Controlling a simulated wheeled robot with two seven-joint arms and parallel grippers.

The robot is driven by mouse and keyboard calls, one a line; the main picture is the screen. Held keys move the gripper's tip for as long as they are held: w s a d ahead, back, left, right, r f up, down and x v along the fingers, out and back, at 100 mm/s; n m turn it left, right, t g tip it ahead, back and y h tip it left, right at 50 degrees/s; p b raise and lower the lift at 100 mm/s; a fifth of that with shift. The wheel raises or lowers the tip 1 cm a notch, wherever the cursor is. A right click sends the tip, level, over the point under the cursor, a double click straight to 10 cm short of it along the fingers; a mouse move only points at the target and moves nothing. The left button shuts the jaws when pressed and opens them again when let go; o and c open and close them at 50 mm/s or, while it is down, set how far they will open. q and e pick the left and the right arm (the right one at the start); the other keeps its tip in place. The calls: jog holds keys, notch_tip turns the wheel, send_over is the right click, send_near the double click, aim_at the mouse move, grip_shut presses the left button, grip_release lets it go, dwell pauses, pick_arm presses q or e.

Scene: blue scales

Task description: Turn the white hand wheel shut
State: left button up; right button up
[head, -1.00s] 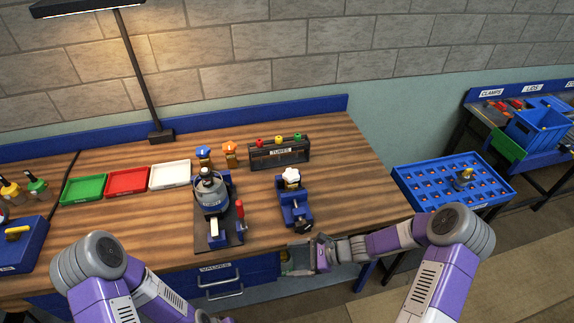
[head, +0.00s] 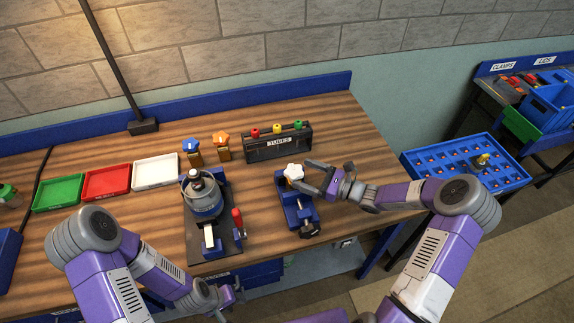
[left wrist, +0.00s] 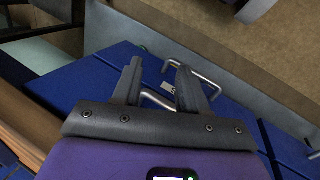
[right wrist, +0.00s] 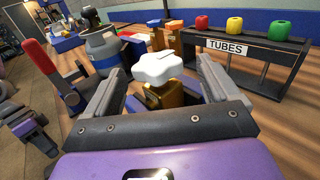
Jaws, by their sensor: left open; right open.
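The white hand wheel (head: 294,172) is a lobed knob on top of a brass valve body (right wrist: 165,96). The valve stands upright in a blue vise (head: 299,212) on the wooden bench. In the right wrist view the wheel (right wrist: 158,68) is between the fingers of my right gripper (head: 313,177), with gaps at both sides. My right gripper is open and reaches in from the right at about wheel height. My left gripper (left wrist: 158,80) is open and empty, low in front of the bench's blue drawers, away from the wheel.
Left of the vise are a grey canister (head: 203,200) and a red-handled clamp (head: 238,220). Behind stand blue-topped (head: 191,147) and orange-topped (head: 221,143) valves and the TUBES rack (head: 279,145). Green, red and white trays (head: 156,171) lie left. Bare bench lies right of the rack.

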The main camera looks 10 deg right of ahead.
aim_at(289, 168)
jog(key=shift+x, duration=3)
jog(key=shift+s+a, duration=0.1)
jog(key=shift+s, duration=0.05)
jog(key=shift+r, duration=0.1)
jog(key=c, duration=1)
